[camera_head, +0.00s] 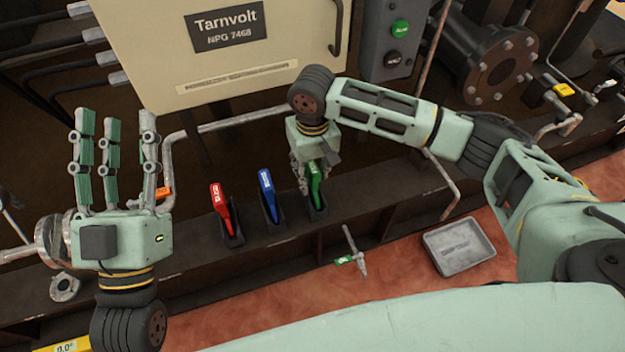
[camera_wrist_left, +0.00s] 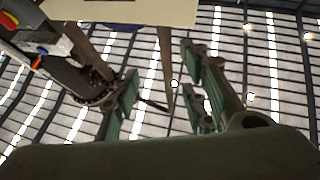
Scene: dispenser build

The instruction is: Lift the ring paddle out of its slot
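Three paddles stand in dark slots on the ledge: a red paddle (camera_head: 222,207), a blue paddle (camera_head: 268,195) and a green paddle (camera_head: 316,186). I cannot read their labels well enough to say which is the ring paddle. My right gripper (camera_head: 313,172) points down at the top of the green paddle, with its fingers beside it. The gripper hides part of the paddle, and I cannot tell whether the fingers are closed on it. The green paddle's lower end is in its slot. My left gripper (camera_head: 115,140) is open and empty, fingers up, left of the red paddle.
A cream cabinet (camera_head: 160,60) marked Tarnvolt stands behind the ledge, beside a grey button box (camera_head: 391,45). A grey tray (camera_head: 458,246) and a small tool with a green tag (camera_head: 354,254) lie on the reddish floor. Pipes and a flange fill the upper right.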

